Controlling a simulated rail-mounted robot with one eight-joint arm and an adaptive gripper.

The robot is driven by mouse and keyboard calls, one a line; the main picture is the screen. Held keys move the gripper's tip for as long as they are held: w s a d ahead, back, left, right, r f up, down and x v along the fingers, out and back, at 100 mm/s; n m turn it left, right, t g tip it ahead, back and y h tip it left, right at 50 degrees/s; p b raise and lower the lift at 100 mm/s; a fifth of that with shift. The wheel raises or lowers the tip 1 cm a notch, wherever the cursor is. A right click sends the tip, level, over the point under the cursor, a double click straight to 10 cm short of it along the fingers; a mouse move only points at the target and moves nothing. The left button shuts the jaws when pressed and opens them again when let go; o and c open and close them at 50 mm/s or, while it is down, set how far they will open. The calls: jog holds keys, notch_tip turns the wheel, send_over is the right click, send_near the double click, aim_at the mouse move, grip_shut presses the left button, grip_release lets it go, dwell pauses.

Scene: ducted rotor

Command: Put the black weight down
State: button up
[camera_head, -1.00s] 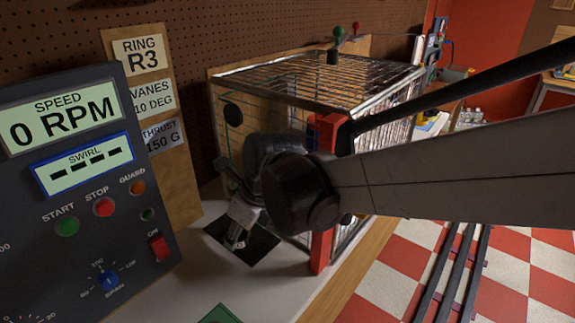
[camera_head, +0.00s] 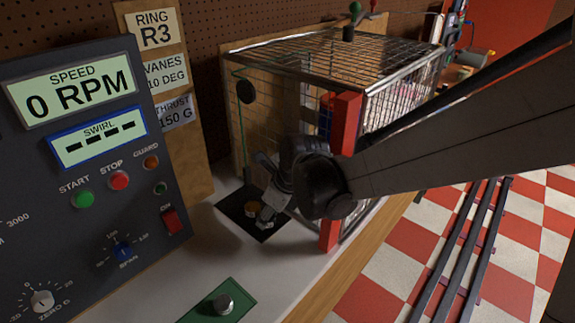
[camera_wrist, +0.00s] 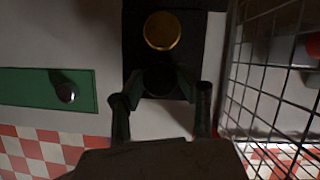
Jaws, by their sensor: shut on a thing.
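My gripper (camera_wrist: 161,84) is shut on the black weight (camera_wrist: 158,80), a dark round shape between the fingertips in the wrist view. It sits over the near part of a black mat (camera_wrist: 137,42); whether the weight touches the mat cannot be told. A brass weight (camera_wrist: 162,31) stands on the mat just beyond it. In the head view my gripper (camera_head: 268,213) is over the black mat (camera_head: 232,205), with the brass weight (camera_head: 253,208) at its left. The black weight cannot be made out there.
A wire cage (camera_head: 345,65) with a red post (camera_head: 345,125) stands close right of my gripper; its mesh (camera_wrist: 265,80) shows in the wrist view. A green mat (camera_head: 200,317) holds a silver weight (camera_head: 223,303). A control panel (camera_head: 90,150) stands left. White bench between is clear.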

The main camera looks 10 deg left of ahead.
jog(key=shift+f, duration=0.2)
jog(key=o, duration=1.2)
jog(key=shift+c, duration=0.2)
jog(key=shift+r, duration=0.15)
jog(key=v, duration=1.2)
jog(key=shift+p, duration=0.3)
jog(key=s+d+n+t+h, duration=0.1)
jog(key=s+d+n, duration=0.3)
jog(key=d+n, duration=0.3)
jog(key=s+d+n+t+h, duration=0.1)
jog(key=s+d+n+t, duration=0.1)
jog(key=s+d+n, duration=0.3)
jog(key=s+d+r+n+t+h, duration=0.1)
jog(key=s+d+n, duration=0.3)
jog(key=d+n, duration=0.6)
jog(key=d+t+h, duration=0.1)
jog(key=d, duration=0.4)
jog(key=shift+s+d+n+b, duration=0.3)
jog(key=shift+s+b, duration=0.05)
jog(key=shift+s, duration=0.05)
